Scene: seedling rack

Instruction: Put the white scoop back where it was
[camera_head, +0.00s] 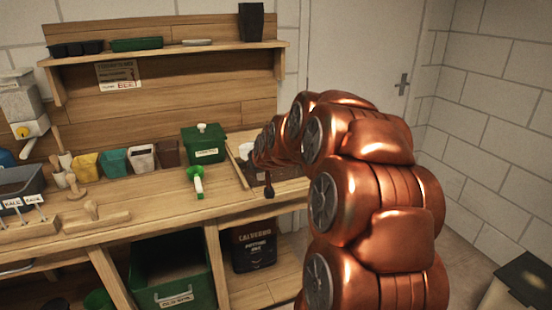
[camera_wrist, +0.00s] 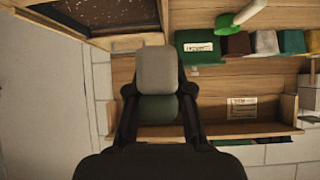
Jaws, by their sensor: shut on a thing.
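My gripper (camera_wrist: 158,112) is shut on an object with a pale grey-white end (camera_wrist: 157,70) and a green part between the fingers. It appears to be the white scoop, but its full shape is hidden. In the head view the arm covers most of the gripper; a white piece (camera_head: 245,151) shows beside the arm's far end, near a soil-filled wooden tray (camera_head: 236,168). That tray also shows in the wrist view (camera_wrist: 128,42). A separate tool with a green head and white handle (camera_head: 197,184) stands or lies on the bench, clear of my gripper.
A green lidded box (camera_head: 204,147) stands behind the green-headed tool. Several coloured pots (camera_head: 115,162) line the bench's back. A wooden block (camera_head: 96,219) is at the front left. A shelf (camera_head: 170,52) runs above. The bench's middle front is clear.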

